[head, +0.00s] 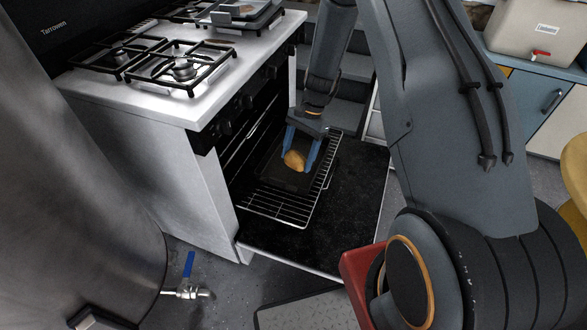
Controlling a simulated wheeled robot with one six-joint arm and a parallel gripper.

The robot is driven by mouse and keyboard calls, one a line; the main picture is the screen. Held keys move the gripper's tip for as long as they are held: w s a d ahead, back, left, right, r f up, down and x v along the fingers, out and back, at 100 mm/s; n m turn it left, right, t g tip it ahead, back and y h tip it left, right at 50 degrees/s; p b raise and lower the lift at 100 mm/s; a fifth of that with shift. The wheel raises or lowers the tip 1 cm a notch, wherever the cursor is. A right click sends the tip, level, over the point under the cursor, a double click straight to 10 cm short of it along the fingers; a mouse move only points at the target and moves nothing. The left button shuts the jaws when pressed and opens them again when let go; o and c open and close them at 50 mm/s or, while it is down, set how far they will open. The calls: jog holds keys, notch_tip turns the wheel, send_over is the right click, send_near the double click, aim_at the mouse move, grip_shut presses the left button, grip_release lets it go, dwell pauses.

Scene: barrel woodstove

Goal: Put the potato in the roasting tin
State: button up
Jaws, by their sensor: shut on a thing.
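The potato (294,160) is a small tan-orange lump between the blue fingers of my gripper (300,156). My gripper is shut on it and points down. A dark, shallow roasting tin (273,172) sits on a wire rack (277,209) that is pulled out over the lowered oven door. The potato shows over the tin. I cannot tell whether it touches the tin's floor. My gripper and wrist hide part of the tin's back side.
The oven door (345,220) is open and flat. The stove (165,165) stands left of it, with burner grates and a pan (247,12) on top. A metal barrel (70,170) with a blue-handled tap (188,270) is at the left. A red object (355,280) is at the front.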

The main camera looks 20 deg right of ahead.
jog(key=w+f+m+t+b, duration=0.5)
jog(key=w+f+m+b, duration=0.55)
jog(key=b, duration=1.15)
jog(key=m+b, duration=0.4)
jog(key=b, duration=0.3)
send_near(287, 172)
jog(key=x, duration=0.5)
jog(key=shift+a+f, duration=0.15)
jog(key=shift+f, duration=0.05)
jog(key=shift+f, duration=0.15)
jog(key=o, duration=1.1)
jog(key=shift+o, duration=0.2)
